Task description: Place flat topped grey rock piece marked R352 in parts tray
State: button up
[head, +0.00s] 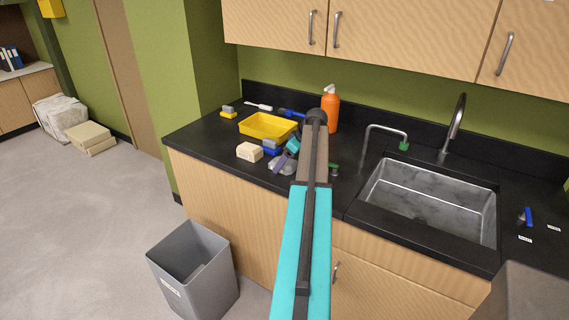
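A shallow yellow tray (245,123), which looks like the parts tray, sits on the black counter; its visible interior looks empty. My arm reaches over the counter, and my gripper (279,162) is low at the counter just in front of the tray. A grey rock-like piece (287,168) lies at or beside the fingertips, partly covered by them. The marking R352 cannot be read, and whether the fingers hold the piece is too small to tell.
A cream block (249,151) stands left of my gripper. An orange pump bottle (331,108) is behind my arm. A steel sink (430,205) with taps is right. A grey bin (193,270) stands on the floor before the counter. Wall cabinets (400,35) hang above.

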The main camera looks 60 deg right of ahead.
jog(key=shift+c, duration=0.4)
jog(key=c, duration=1.7)
jog(key=shift+w+r, duration=0.1)
jog(key=shift+r+b, duration=0.85)
jog(key=shift+r, duration=0.7)
jog(key=shift+s+a+r+b, duration=0.25)
jog(key=shift+s+a+b, duration=0.35)
jog(key=shift+s+a, duration=1.3)
jog(key=shift+s+a+r+b, duration=0.3)
jog(key=shift+s+a+b, duration=0.6)
jog(key=shift+a, duration=1.55)
jog(key=shift+s+a+r+b, duration=0.25)
jog(key=shift+s+a+b, duration=0.1)
jog(key=shift+s+a, duration=1.65)
jog(key=shift+w+a, duration=0.2)
jog(key=shift+a, duration=0.05)
